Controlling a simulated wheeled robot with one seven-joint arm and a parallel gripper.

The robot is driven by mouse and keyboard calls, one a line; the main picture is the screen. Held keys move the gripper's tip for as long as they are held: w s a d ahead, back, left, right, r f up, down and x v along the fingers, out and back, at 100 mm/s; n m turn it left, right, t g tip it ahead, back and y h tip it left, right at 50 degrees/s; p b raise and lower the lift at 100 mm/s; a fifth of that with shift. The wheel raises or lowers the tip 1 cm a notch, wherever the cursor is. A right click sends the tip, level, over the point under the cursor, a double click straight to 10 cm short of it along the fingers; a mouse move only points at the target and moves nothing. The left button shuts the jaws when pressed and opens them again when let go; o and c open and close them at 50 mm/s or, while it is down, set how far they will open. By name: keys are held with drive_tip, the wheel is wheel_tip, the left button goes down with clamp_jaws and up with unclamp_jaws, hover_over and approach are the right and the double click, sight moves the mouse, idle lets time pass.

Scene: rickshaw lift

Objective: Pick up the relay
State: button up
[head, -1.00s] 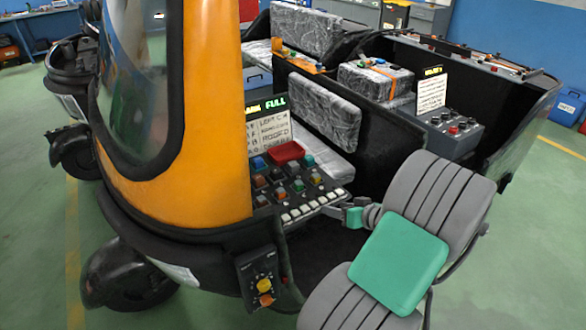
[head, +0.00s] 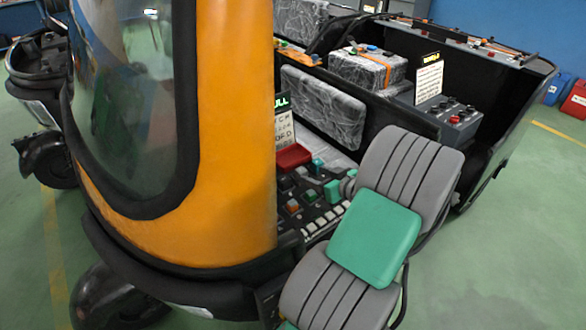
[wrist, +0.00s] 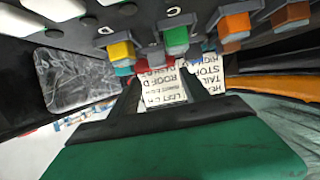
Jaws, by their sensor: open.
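A dark control panel (head: 296,207) carries several small coloured blocks in the head view. I cannot tell which of them is the relay. An orange block (wrist: 235,25), a green block (wrist: 176,39) and a yellow block (wrist: 120,52) show near the top of the wrist view. My gripper (wrist: 165,88) is open, with no object seen held between its dark fingers. In the head view its green tip part (head: 333,192) is at the panel's right side, and my arm hides part of the panel. Whether it touches anything is unclear.
The orange cab pillar (head: 235,130) stands left of the panel. A red tray (head: 293,156) and a lettered sign (head: 284,130) are behind it. Green floor (head: 530,220) is open at right.

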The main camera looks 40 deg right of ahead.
sight(301, 170)
drive_tip(key=p+x, duration=0.2)
drive_tip(key=x, duration=0.5)
drive_tip(key=shift+w+d+f, duration=0.1)
drive_tip(key=shift+w+d, duration=0.05)
drive_tip(key=shift+w, duration=0.05)
drive_tip(key=shift+c, duration=0.4)
clamp_jaws()
